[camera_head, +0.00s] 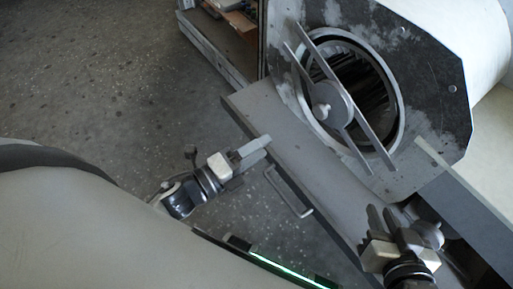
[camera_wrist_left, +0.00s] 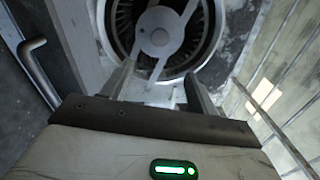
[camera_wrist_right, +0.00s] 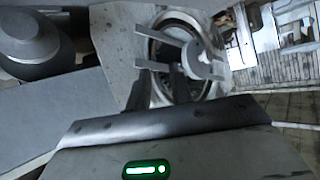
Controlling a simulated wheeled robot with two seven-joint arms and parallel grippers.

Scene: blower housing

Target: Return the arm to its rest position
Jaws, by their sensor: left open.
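My left gripper (camera_head: 258,150) is at the left of the bench, near its left edge, clear of the blower. In the left wrist view its two fingers (camera_wrist_left: 160,92) are apart with nothing between them. My right gripper (camera_head: 382,217) is at the lower right, over the bench below the blower. In the right wrist view its fingers (camera_wrist_right: 157,90) stand apart and hold nothing I can see. The blower housing (camera_head: 430,75) has a round opening with a dark finned wheel inside. A grey hub with crossing bars (camera_head: 331,103) sits across the opening.
The grey bench top (camera_head: 265,115) lies under the blower, with a metal handle (camera_head: 288,192) on its left side. A shelf (camera_head: 215,45) with items stands at the top. A rounded grey part (camera_wrist_right: 30,42) is close to the right wrist camera. Open speckled floor lies left.

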